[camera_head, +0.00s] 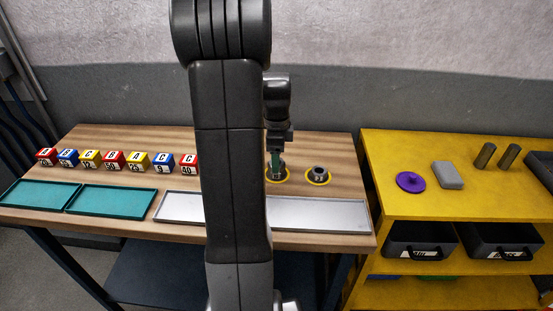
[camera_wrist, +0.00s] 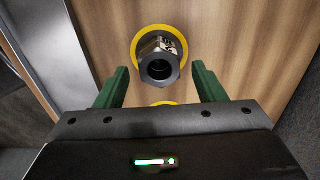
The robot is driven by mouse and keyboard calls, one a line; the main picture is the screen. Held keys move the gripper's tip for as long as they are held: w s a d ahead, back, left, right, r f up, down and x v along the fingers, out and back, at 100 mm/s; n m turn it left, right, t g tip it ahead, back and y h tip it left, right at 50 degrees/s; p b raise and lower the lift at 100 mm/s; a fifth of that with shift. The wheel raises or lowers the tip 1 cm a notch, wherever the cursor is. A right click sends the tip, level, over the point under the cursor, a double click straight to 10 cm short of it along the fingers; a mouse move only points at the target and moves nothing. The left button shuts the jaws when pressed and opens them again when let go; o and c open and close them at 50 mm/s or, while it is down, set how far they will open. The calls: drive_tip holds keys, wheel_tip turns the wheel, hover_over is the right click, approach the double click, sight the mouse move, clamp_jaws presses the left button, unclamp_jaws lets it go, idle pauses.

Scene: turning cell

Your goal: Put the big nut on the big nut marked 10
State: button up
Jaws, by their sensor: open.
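A dark grey hex nut (camera_wrist: 160,72) with a round bore stands on a yellow ring (camera_wrist: 137,43) in the wrist view. A lighter part with dark marks shows at its upper side; I cannot read the marks. In the head view this nut (camera_head: 278,174) is at the left of two ringed spots, partly behind my gripper (camera_head: 275,157). My gripper is open, with green fingers apart on either side of the nut in the wrist view (camera_wrist: 160,76); it holds nothing. A second grey nut (camera_head: 319,173) stands on its yellow ring to the right. Its marking is unreadable.
Grey metal trays (camera_head: 335,216) and green trays (camera_head: 110,201) line the front of the wooden bench (camera_head: 300,238). Several lettered, numbered blocks (camera_head: 112,160) stand at left. A yellow shelf (camera_head: 400,204) at right holds a purple disc (camera_head: 410,182), grey block (camera_head: 447,175) and two cylinders (camera_head: 484,155).

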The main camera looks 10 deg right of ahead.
wheel_tip(320, 180, up, 11)
idle(0.3)
